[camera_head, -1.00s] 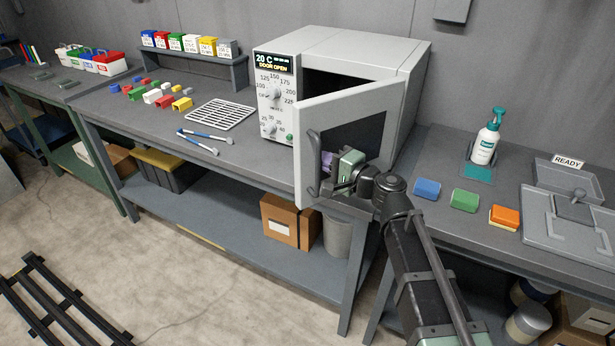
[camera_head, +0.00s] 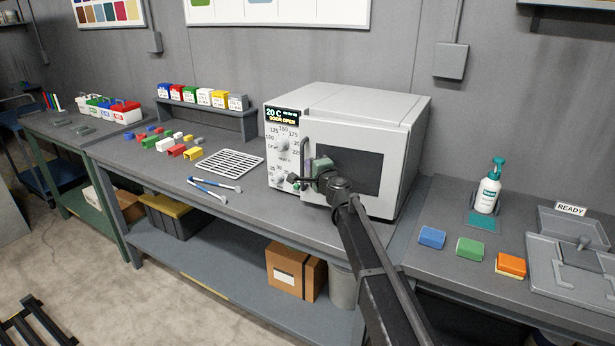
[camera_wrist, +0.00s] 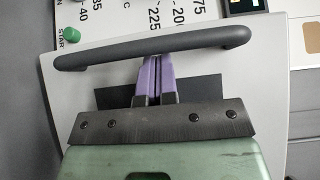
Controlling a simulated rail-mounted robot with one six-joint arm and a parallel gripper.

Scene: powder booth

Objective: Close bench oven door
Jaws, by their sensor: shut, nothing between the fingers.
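The bench oven (camera_head: 365,103) stands on the grey bench, a light grey box with dials at its left. Its door (camera_head: 345,128), with a dark window, lies nearly flush with the oven front. The display (camera_head: 283,116) reads 20 C and DOOR OPEN. My gripper (camera_head: 307,168) is at the door's left side, by the dark handle (camera_head: 306,150). In the wrist view, the shut purple fingers (camera_wrist: 155,65) reach to the handle bar (camera_wrist: 150,48) with nothing between them. I cannot tell whether the tips touch the door or the handle.
A white wire rack (camera_head: 230,161) and blue-handled tongs (camera_head: 213,187) lie left of the oven. Coloured blocks and a rack of small bins (camera_head: 205,98) are further left.

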